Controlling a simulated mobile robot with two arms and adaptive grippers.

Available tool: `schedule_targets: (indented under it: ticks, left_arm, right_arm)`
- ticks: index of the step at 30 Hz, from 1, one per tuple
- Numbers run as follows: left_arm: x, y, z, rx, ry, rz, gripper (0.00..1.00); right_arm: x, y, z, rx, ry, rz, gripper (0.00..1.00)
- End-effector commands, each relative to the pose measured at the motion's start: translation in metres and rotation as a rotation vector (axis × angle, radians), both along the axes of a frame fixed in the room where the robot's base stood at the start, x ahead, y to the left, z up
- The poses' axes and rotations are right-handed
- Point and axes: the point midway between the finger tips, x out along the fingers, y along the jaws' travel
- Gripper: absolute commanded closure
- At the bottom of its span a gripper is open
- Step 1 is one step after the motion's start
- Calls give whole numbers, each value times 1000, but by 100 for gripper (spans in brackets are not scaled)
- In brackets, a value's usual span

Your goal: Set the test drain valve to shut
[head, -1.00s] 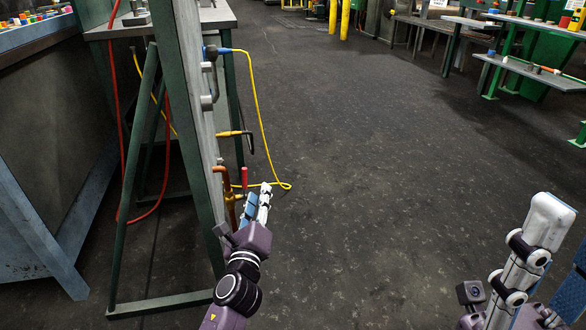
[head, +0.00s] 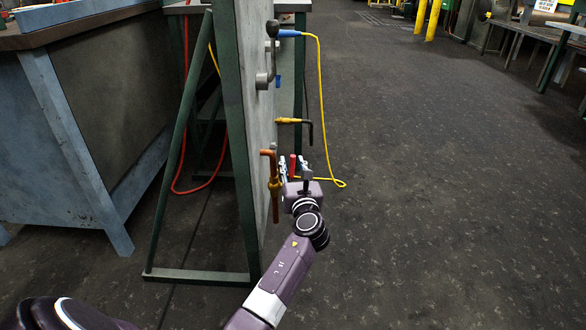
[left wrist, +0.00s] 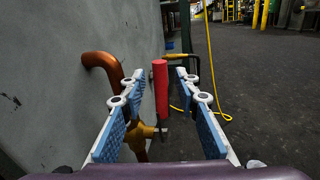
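The test drain valve has a yellow brass body (left wrist: 147,131) on a copper pipe (left wrist: 103,68) that comes out of the grey panel and bends down. Its red handle (left wrist: 160,88) stands upright, roughly along the vertical run of the pipe. In the head view the red handle (head: 292,162) shows just right of the copper pipe (head: 275,205). My left gripper (head: 294,170) is open at the valve. In the left wrist view its two blue-padded fingers stand left and right of the red handle, with gaps visible on both sides. My right gripper is out of view.
The grey panel (head: 257,110) on its green frame stands close left of my gripper. Floor to the right is clear.

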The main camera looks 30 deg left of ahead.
Motion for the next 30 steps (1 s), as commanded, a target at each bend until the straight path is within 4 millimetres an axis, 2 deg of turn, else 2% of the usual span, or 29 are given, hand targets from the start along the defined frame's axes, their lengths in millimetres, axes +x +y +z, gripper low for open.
schedule_targets:
  ticks: [10,18,30]
  left_arm:
    - [4,3,1,-2,-1,-1,71]
    - [4,3,0,-2,-1,-1,99]
    - [4,3,0,-2,-1,-1,100]
  right_arm:
    - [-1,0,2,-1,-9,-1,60]
    - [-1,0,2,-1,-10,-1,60]
    - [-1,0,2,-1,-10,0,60]
